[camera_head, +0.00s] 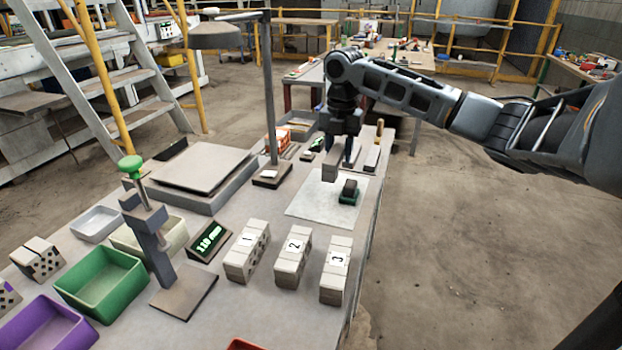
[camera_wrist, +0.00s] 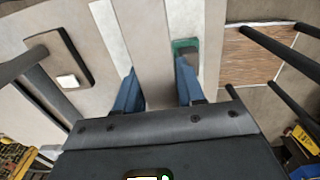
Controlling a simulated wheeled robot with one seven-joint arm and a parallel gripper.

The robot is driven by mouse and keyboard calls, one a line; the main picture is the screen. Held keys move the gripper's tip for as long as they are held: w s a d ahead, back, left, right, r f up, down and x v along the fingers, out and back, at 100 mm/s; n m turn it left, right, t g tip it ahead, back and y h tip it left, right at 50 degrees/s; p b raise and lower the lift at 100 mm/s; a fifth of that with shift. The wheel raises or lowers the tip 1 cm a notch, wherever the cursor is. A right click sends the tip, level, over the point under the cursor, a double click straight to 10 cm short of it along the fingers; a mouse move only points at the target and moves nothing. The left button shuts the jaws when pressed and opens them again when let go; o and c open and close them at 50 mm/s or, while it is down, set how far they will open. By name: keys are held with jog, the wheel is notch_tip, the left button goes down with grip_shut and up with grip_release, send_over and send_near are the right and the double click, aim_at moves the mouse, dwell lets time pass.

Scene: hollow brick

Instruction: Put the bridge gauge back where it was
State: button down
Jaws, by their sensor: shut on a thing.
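My gripper (camera_head: 339,155) points down over the far part of the bench. It is shut on a plain grey piece, which I take to be the bridge gauge (camera_head: 329,173). In the wrist view the gauge (camera_wrist: 149,40) shows as a pale grey bar between the two blue fingers (camera_wrist: 157,78). A small dark block on a green base (camera_head: 348,191) sits on a white sheet (camera_head: 310,198), just right of and below the held piece in the head view. The gauge's underside and its clearance above the bench are hidden.
A lamp post on a dark base (camera_head: 272,175) stands left of my gripper. Grey bars (camera_head: 372,157) lie behind it. Three numbered brick stacks (camera_head: 291,258), a 110 mm display (camera_head: 209,241), a green-knobbed press (camera_head: 150,230) and bins (camera_head: 100,280) fill the near bench.

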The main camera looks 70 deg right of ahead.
send_over(312, 189)
notch_tip(312, 189, down, 4)
jog(key=shift+s+d+r+p, duration=0.1)
jog(key=shift+p, duration=0.35)
jog(key=shift+f+p, duration=0.3)
jog(key=shift+f, duration=1.8)
jog(key=shift+f, duration=0.1)
jog(key=c, duration=0.7)
grip_release()
notch_tip(312, 189, up, 12)
jog(key=shift+r+b, duration=0.15)
jog(key=shift+b, duration=0.35)
